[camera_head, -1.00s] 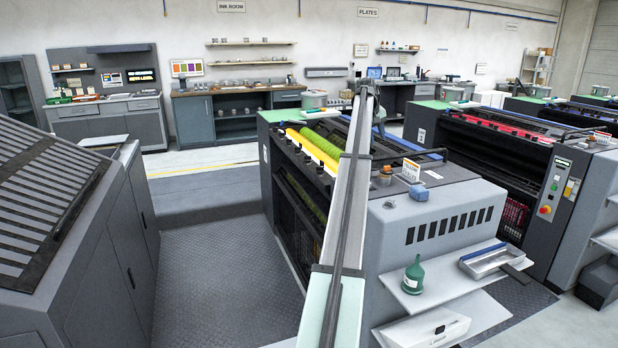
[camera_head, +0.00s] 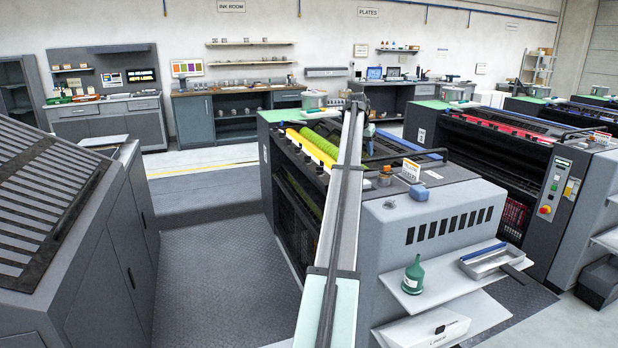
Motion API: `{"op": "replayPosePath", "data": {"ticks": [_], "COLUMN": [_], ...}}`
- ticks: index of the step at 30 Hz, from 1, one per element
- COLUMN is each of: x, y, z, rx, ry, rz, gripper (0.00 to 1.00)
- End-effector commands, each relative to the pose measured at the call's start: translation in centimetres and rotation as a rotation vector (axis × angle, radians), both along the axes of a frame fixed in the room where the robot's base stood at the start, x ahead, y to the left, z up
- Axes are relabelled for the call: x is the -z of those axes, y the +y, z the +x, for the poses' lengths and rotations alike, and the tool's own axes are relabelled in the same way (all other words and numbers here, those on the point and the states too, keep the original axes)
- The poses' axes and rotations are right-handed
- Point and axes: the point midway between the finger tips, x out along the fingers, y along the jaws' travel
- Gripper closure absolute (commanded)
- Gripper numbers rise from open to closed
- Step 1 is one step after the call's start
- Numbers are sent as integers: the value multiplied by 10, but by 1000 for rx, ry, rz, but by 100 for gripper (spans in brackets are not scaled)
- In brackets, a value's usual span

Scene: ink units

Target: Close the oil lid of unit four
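The near ink unit (camera_head: 440,200) has a yellow strip and green rollers on top; I cannot read a unit number on it. On its right top stands a small brownish fitting with a dark cap (camera_head: 385,174), which may be the oil filler. Whether its lid is open or shut is too small to tell. My arm reaches from the bottom centre over the unit and bends down at its far end. My gripper (camera_head: 369,131) appears as a small bluish shape there, beyond the fitting and apart from it in the picture. Its fingers are too small to make out.
A small sign (camera_head: 411,171) and a blue-grey cloth (camera_head: 419,193) are beside the fitting. A green oil can (camera_head: 413,274) and a metal tray (camera_head: 487,260) rest on the side shelf. A second unit (camera_head: 505,165) with a red strip stands right. Patterned floor (camera_head: 215,270) lies clear at left.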

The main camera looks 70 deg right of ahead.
Motion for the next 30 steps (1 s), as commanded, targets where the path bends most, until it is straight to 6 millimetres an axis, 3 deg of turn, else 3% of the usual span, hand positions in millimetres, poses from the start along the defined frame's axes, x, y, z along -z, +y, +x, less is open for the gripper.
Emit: {"op": "replayPosePath", "data": {"ticks": [30], "x": [85], "y": [75], "z": [119], "rx": [-88], "ry": [-29], "rz": [58], "gripper": [62]}}
